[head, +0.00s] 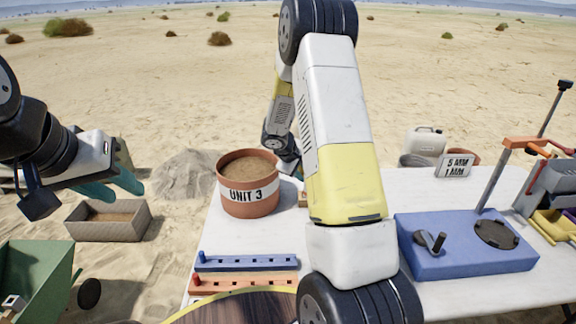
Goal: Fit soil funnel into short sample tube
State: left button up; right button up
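I cannot make out the soil funnel or the short sample tube; my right arm covers the middle of the table. My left gripper (122,190) hangs at the left, off the table, above a grey box. Its two teal fingers are apart, with nothing seen between them. My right arm bends across the centre, and its wrist points down behind the terracotta pot. The fingers of my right gripper are hidden behind the pot and my own arm, so its hold cannot be seen.
The white table (330,285) carries a soil-filled pot marked UNIT 3 (249,183), a blue holed rail (246,262), an orange one (243,284) and a blue box with a crank (465,246). A grey box (108,219) and a green bin (38,275) stand left of the table.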

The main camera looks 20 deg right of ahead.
jog(key=v, duration=0.6)
jog(key=shift+a+r, duration=0.15)
jog(key=shift+r, duration=0.1)
jog(key=shift+s+r, duration=0.1)
jog(key=shift+s, duration=0.05)
